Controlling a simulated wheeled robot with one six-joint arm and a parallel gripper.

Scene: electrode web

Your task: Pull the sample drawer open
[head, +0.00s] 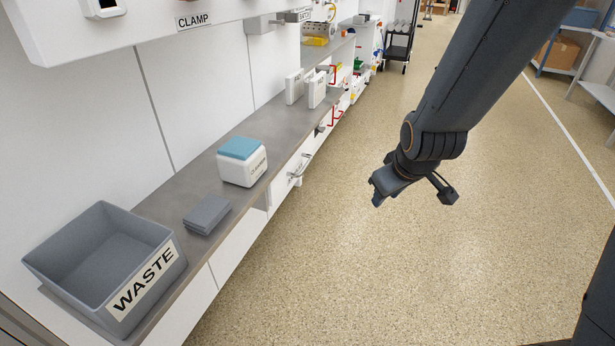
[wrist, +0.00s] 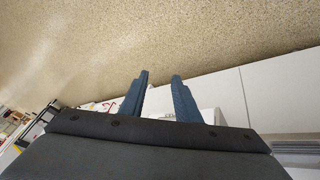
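A white drawer front (head: 283,188) with a metal bar handle (head: 301,166) sits under the edge of the grey counter in the head view. Its label is too small to read, so I cannot confirm it is the sample drawer. The drawer looks shut. My gripper (head: 376,193) hangs over the floor to the right of the handle, apart from it. In the wrist view my gripper (wrist: 160,77) has its two blue fingers spread, with nothing held between them. Parts of white fronts show behind and beside the fingers there.
The grey counter (head: 176,183) holds a grey WASTE bin (head: 72,284), grey pads (head: 207,214) and a white box with blue wipes (head: 242,161). White upright holders (head: 317,90) stand farther back. A CLAMP panel (head: 140,22) overhangs. The speckled floor (head: 370,270) is clear.

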